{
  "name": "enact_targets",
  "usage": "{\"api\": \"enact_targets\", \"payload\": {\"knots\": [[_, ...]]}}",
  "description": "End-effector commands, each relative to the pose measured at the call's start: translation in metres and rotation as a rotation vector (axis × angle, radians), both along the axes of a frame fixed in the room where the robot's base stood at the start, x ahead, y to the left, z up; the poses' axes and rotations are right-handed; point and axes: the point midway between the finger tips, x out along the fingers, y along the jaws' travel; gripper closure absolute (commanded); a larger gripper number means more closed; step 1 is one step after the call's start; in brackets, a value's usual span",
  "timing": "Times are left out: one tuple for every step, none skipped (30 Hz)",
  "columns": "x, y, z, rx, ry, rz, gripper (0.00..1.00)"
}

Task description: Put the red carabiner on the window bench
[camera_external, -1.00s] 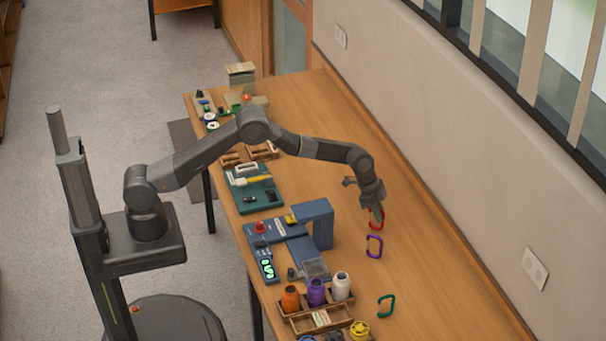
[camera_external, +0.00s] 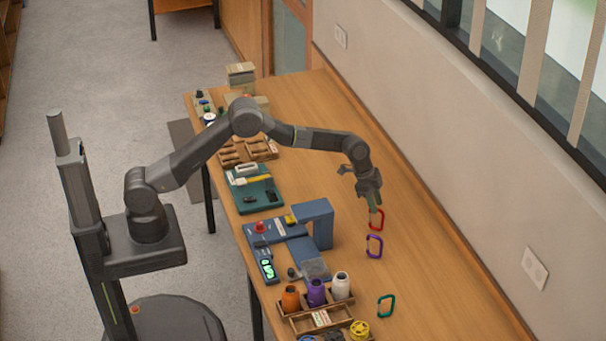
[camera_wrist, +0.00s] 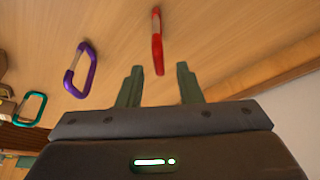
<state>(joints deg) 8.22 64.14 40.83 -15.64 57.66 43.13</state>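The red carabiner (camera_external: 376,219) is near the wall side of the long wooden bench (camera_external: 440,290) below the window. My gripper (camera_external: 373,207) points down just above it in the external view. In the wrist view, my gripper (camera_wrist: 159,80) has its two fingers spread apart with nothing between them. The red carabiner (camera_wrist: 157,42) shows there nearly edge-on, ahead of the gap between the fingertips. Its lower end reaches about the level of the tips; I cannot tell whether it touches a finger.
A purple carabiner (camera_external: 374,246) is close to the red one, and a teal carabiner (camera_external: 386,305) is farther toward the front. A blue stand (camera_external: 322,222) and a wooden tray of bottles (camera_external: 305,322) are to the left. The bench's right strip is clear.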

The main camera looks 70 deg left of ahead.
Motion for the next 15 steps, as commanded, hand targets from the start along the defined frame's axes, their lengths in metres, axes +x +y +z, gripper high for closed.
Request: {"api": "enact_targets", "payload": {"knots": [[-0.003,0.003,0.009,0.000,-0.003,0.001,0.68],[-0.005,0.005,0.015,0.000,-0.003,0.001,0.68],[-0.007,0.007,0.023,0.000,-0.004,0.000,0.68],[-0.008,0.008,0.028,0.000,-0.003,0.001,0.68],[-0.010,0.010,0.034,0.000,-0.002,-0.001,0.68],[-0.012,0.012,0.040,-0.001,-0.002,0.000,0.68],[-0.013,0.013,0.044,0.000,-0.001,0.000,0.68],[-0.015,0.014,0.049,0.000,-0.001,0.000,0.68],[-0.016,0.016,0.054,0.000,-0.001,0.000,0.68],[-0.017,0.017,0.057,-0.001,-0.001,0.000,0.68],[-0.018,0.018,0.060,0.000,0.000,0.000,0.68],[-0.019,0.019,0.063,0.000,0.000,0.000,0.68],[-0.019,0.019,0.065,0.000,0.000,0.000,0.68],[-0.020,0.019,0.066,0.000,0.000,0.000,0.68],[-0.020,0.020,0.067,0.000,0.001,0.000,0.68]]}}
